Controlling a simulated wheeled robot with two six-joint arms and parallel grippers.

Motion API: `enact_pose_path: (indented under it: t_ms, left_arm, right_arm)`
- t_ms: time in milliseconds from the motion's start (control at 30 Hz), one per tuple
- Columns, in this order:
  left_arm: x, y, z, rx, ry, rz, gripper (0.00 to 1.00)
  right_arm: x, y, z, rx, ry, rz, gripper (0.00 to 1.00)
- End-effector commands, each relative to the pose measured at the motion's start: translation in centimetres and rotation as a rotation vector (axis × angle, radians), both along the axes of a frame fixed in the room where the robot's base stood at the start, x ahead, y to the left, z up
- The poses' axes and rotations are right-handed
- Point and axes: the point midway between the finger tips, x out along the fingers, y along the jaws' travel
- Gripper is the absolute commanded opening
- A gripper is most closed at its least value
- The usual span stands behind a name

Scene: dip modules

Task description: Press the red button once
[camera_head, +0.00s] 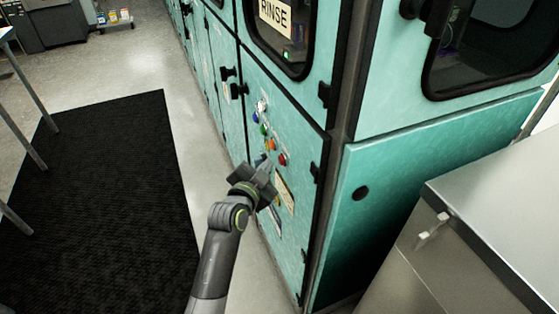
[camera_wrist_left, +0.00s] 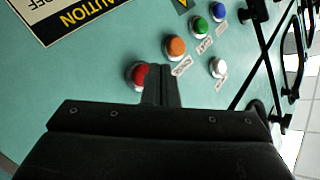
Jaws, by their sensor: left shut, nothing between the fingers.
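The red button (camera_head: 282,159) is on the teal cabinet's front panel, at the lower end of a group of coloured buttons. In the left wrist view the red button (camera_wrist_left: 138,74) shows just left of my left gripper's fingers (camera_wrist_left: 160,86), which partly cover its right edge. My left gripper (camera_head: 264,168) is shut and empty, close to the panel near the red button. I cannot tell whether the fingertips touch the button or the panel. My right gripper is not in view.
Orange (camera_wrist_left: 176,46), green (camera_wrist_left: 200,26), blue (camera_wrist_left: 218,10) and white (camera_wrist_left: 218,68) buttons sit close by. A caution label (camera_wrist_left: 85,15) is on the panel. Black handles (camera_head: 232,82) stick out from the cabinet (camera_head: 375,170). A steel counter (camera_head: 490,230) stands at the right.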

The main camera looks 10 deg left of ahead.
Motion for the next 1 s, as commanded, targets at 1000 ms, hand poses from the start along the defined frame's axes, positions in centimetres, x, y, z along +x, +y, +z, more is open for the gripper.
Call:
enact_pose_path:
  t_ms: [1000]
  left_arm:
    - [0.49, -0.74, 0.08, 0.0, -0.001, -0.001, 0.0]
  right_arm:
    - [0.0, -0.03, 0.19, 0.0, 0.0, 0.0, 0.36]
